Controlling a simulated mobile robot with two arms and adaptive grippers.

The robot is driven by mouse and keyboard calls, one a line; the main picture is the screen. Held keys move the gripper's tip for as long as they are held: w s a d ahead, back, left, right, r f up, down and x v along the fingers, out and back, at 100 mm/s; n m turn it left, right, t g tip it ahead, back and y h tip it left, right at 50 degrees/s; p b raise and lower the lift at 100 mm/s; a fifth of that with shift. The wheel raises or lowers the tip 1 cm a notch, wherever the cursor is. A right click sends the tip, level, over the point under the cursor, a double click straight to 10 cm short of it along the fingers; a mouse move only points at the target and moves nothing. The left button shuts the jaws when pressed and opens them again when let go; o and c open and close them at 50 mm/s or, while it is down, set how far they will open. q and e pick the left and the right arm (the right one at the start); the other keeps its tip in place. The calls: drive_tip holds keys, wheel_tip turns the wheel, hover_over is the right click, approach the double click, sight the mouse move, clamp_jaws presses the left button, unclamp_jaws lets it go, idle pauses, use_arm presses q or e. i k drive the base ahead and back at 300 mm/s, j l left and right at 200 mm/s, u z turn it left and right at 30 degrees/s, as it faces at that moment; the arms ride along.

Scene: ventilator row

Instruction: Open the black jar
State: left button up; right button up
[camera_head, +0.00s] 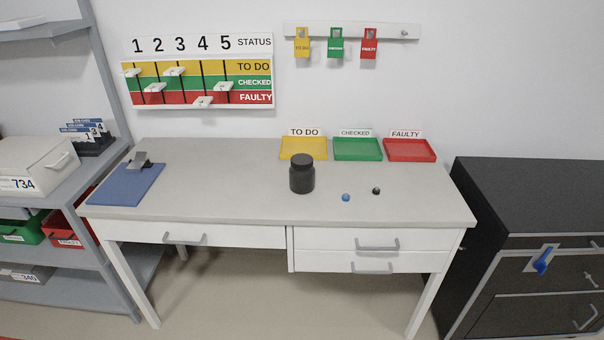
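The black jar (302,175) stands upright near the middle of the desk top (225,190). Its dark lid (302,159) appears to sit on top. None of my grippers or arms shows in the head view, so nothing is seen touching the jar.
A blue ball (346,197) and a black ball (376,191) lie right of the jar. Yellow (303,157), green (357,159) and red (409,160) trays stand behind. A blue clipboard (126,187) lies at left. A dark cabinet (500,200) is at right; shelves (75,255) are left.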

sight(301, 182)
drive_tip(key=i+j+z, duration=0.1)
drive_tip(key=j, duration=0.35)
drive_tip(key=i+j+z, duration=0.15)
drive_tip(key=j, duration=0.3)
drive_tip(key=i+j+z, duration=0.1)
drive_tip(key=j, duration=0.4)
drive_tip(key=i+j+z, duration=0.1)
drive_tip(key=j, duration=0.4)
drive_tip(key=i, duration=0.1)
